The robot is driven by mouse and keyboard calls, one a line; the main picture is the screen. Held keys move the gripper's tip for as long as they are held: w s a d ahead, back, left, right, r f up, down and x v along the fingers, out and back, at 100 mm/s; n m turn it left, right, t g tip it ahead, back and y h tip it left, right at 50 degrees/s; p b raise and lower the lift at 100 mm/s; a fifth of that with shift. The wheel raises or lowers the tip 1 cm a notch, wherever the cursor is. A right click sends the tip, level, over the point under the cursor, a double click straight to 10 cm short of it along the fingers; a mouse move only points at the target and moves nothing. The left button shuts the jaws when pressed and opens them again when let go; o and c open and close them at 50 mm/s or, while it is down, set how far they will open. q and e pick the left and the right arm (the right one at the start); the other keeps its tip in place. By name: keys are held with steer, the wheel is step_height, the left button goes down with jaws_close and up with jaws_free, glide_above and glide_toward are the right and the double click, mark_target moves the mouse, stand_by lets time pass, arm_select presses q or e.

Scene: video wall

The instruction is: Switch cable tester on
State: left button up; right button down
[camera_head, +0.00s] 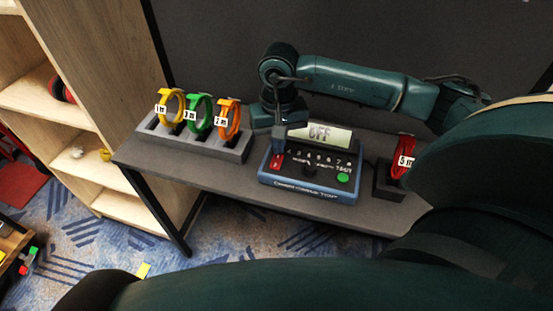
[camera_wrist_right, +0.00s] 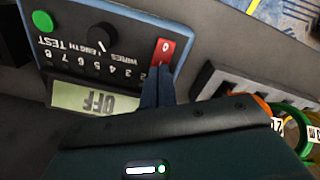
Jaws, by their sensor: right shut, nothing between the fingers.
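The cable tester (camera_head: 315,187) is a blue box with a dark face on the shelf; it also shows upside down in the wrist view (camera_wrist_right: 75,18). Its display (camera_head: 320,137) reads OFF. The red rocker switch (camera_head: 276,163) is at the left end of its face; in the wrist view the switch (camera_wrist_right: 164,50) lies just beyond my fingertips. My right gripper (camera_head: 278,146) is shut and empty, pointing down at the switch; its fingertips also show in the wrist view (camera_wrist_right: 158,72). Whether they touch the switch, I cannot tell. My left gripper is not in view.
A grey rack (camera_head: 205,143) left of the tester holds yellow, green and orange cable coils. A red coil (camera_head: 403,158) stands in a holder at the right. The tester has a green TEST button (camera_head: 343,178) and a black knob (camera_wrist_right: 103,37). Wooden shelving (camera_head: 130,85) stands at left.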

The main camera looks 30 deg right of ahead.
mark_target(278, 157)
steer(key=shift+f+b, duration=0.95)
stand_by(0.7)
steer(key=shift+r, duration=0.2)
steer(key=shift+r+p, duration=1.9)
steer(key=shift+r, duration=1.45)
